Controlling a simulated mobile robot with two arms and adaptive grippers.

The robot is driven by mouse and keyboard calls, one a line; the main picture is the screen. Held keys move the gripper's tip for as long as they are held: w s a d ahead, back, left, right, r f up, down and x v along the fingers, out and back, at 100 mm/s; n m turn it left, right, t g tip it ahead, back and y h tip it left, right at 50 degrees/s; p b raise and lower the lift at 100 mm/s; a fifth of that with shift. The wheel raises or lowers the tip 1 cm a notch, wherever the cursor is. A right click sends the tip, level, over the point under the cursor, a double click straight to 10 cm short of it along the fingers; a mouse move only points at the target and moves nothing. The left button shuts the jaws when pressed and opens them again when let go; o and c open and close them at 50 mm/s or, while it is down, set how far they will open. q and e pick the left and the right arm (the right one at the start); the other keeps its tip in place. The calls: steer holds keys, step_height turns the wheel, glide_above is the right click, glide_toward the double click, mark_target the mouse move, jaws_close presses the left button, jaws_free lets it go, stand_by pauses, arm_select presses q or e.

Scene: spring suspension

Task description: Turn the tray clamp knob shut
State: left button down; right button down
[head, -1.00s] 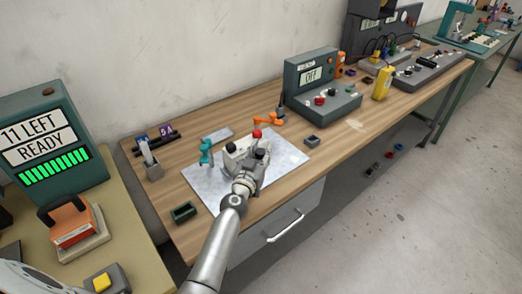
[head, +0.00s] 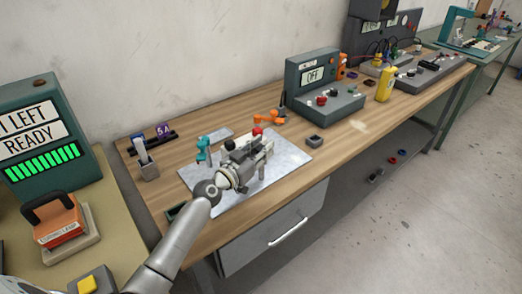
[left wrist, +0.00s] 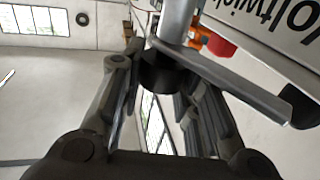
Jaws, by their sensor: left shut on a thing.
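My left gripper (head: 249,160) is over the grey metal plate (head: 290,160) on the wooden bench and covers most of the device standing there. A red knob (head: 257,131) shows just behind it. In the left wrist view my left gripper (left wrist: 165,95) has its fingers on either side of a dark round knob (left wrist: 160,75), which I take to be the clamp knob, and is shut on it. A silver shaft and a grey bar lie just beyond the knob. The white body lettered "Voltwick" (left wrist: 280,30) is beside them. How far the knob is turned cannot be told.
A teal clamp-like tool (head: 203,148) stands close left of the gripper, and an orange one (head: 270,117) behind it. A small grey box (head: 314,141) is to the right. A console reading OFF (head: 315,90) stands farther back.

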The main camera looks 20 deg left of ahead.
arm_select(q)
steer(key=c, duration=1.1)
jaws_free()
steer(key=shift+w, duration=0.1)
steer(key=shift+o, duration=0.2)
steer(key=v, duration=1.2)
